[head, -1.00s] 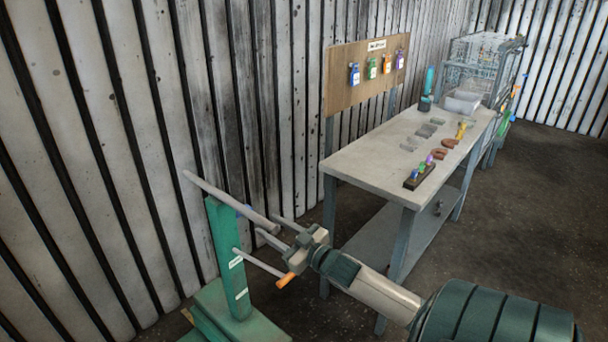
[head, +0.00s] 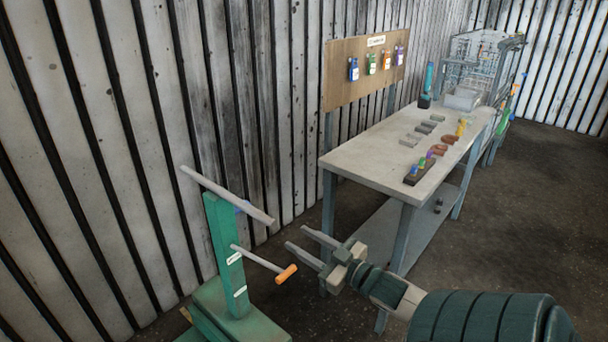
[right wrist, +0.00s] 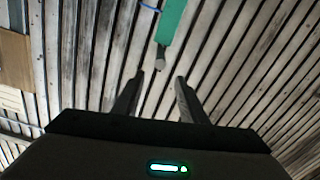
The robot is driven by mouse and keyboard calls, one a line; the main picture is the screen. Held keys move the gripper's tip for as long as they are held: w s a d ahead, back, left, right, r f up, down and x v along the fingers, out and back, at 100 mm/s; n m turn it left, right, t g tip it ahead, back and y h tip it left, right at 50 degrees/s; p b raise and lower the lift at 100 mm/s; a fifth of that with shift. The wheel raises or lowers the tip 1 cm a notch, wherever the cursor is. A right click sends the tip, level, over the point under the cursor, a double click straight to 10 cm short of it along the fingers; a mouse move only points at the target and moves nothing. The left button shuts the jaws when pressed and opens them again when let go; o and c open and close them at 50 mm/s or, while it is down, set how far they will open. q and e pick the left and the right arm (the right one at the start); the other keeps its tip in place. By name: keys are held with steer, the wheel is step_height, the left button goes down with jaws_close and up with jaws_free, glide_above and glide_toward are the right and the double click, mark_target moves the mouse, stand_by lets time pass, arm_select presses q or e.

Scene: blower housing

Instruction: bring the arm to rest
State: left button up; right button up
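My right gripper (head: 300,240) is open and empty in the head view, with its two fingers spread and pointing left. It is apart from the green post (head: 224,255), to the right of the orange-tipped lever (head: 287,273) and of the grey bar (head: 228,195) at the post's top. In the right wrist view the two fingers (right wrist: 155,98) stand apart with nothing between them. My left gripper is not in view.
A grey workbench (head: 370,167) stands behind my right arm, with several small parts and a dark tray (head: 417,175) on it. A wooden board (head: 340,93) with hanging tags rises at its back. A wire cage (head: 480,60) stands farther off. Bare floor (head: 540,200) lies to the right.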

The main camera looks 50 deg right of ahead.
stand_by(0.4)
steer(key=s+a+f+m+g+h, duration=0.1)
steer(key=s+f+g, duration=0.15)
steer(key=f, duration=0.95)
steer(key=s+f+m+g, duration=0.1)
steer(key=s+f+g, duration=0.15)
steer(key=f, duration=0.95)
steer(key=s+a+f+g+h, duration=0.1)
steer(key=s+f+g, duration=0.15)
steer(key=f, duration=1.05)
steer(key=s+a+f+g+y, duration=0.1)
steer(key=s+a+f, duration=0.4)
steer(key=f, duration=0.3)
steer(key=s+a+f+g, duration=0.2)
steer(key=s+a+f, duration=0.3)
steer(key=f, duration=0.3)
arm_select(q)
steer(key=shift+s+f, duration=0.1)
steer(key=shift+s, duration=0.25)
arm_select(e)
steer(key=s+a+f+n+g+y, duration=0.1)
steer(key=s+a+f+g, duration=0.1)
steer(key=s+a+f, duration=0.3)
steer(key=s+a+f+n+g, duration=0.1)
steer(key=s+a+f+g, duration=0.1)
steer(key=s+a+f, duration=0.4)
steer(key=shift+s+a+f+y, duration=0.3)
steer(key=shift+s+a+y, duration=0.1)
steer(key=shift+s+a, duration=1.85)
steer(key=shift+w+a, duration=0.15)
